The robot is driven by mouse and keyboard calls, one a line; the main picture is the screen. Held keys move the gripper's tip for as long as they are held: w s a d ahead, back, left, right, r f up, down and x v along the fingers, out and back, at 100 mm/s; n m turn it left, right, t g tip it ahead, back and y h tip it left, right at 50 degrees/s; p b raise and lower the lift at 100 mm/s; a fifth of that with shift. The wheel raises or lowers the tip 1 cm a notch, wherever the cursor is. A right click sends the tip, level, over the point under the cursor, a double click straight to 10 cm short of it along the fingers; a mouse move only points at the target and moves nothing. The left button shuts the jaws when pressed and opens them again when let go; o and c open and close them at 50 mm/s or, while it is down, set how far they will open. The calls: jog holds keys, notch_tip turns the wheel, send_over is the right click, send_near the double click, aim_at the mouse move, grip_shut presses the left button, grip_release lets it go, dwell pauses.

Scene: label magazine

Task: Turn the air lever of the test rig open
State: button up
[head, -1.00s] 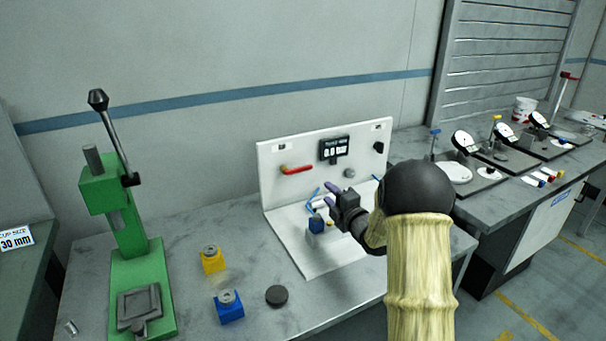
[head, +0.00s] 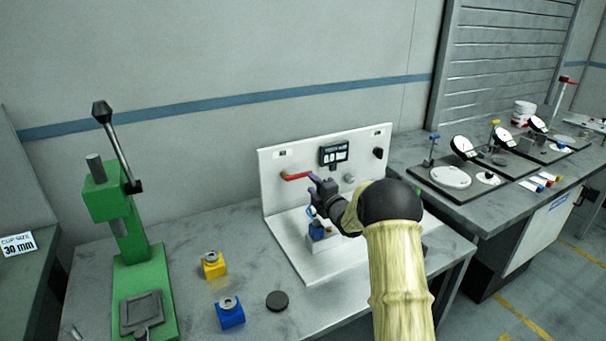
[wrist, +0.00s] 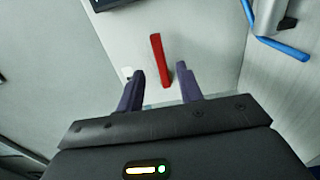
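The red air lever (head: 297,176) sits on the upright white panel of the test rig (head: 272,196), left of the dark display (head: 333,153), and lies about level. My gripper (head: 314,181) is at the lever's right end in the head view. In the wrist view, the red lever (wrist: 158,58) is ahead, its near end showing between my two purple fingertips (wrist: 160,74). The fingers are apart and the gripper is open. I cannot tell whether a finger touches the lever. The display's reading is too blurred to tell.
A blue block (head: 317,229) sits on the rig's base below my gripper. A round grey knob (head: 349,178) and a black knob (head: 378,153) are on the panel to the right. A green press (head: 128,250), a yellow block (head: 213,265) and another blue block (head: 230,313) stand left.

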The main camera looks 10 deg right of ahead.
aim_at(304, 176)
jog(key=shift+p+x, duration=0.7)
jog(key=shift+x, duration=3.1)
jog(key=shift+f, duration=0.1)
grip_shut()
